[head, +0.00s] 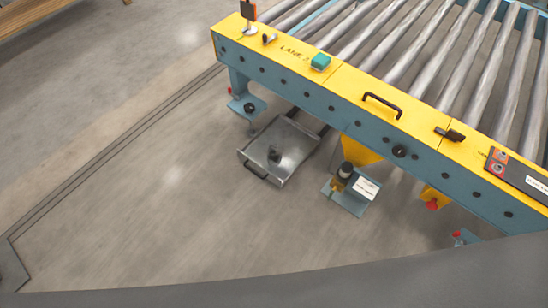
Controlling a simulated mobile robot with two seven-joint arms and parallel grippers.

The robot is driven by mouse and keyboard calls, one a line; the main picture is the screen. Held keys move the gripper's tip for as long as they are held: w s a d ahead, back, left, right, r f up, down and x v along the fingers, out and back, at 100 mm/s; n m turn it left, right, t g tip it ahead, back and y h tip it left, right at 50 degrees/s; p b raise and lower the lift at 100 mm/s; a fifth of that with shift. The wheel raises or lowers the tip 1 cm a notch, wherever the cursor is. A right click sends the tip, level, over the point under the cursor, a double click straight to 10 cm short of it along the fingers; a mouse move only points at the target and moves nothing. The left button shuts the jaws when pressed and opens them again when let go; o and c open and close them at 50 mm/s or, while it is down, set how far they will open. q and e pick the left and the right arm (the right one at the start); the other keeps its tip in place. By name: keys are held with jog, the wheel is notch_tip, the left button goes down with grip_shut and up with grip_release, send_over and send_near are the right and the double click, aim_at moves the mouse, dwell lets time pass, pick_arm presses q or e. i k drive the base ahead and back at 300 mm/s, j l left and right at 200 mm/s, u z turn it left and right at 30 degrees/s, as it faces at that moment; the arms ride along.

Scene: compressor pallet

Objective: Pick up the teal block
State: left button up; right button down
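The teal block (320,62) is a small box-like piece resting on the yellow top rail (345,81) of the roller conveyor, just right of the "LANE" lettering. Its top and near side show and nothing covers it. Neither of my grippers shows in the head view.
Metal rollers (430,40) lie behind the rail. A black handle (382,104), a black latch (450,135) and a control panel (510,168) stand along it to the right. A metal tray (279,148) sits low beneath. The floor (150,190) at left is clear.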

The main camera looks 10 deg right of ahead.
aim_at(321, 62)
jog(key=i+l+u, duration=0.15)
jog(key=l+u, duration=0.15)
jog(key=l, duration=0.25)
jog(key=i+l+u, duration=0.25)
jog(key=l, duration=0.35)
jog(key=l+u, duration=0.3)
jog(key=l, duration=0.3)
jog(key=k, duration=0.05)
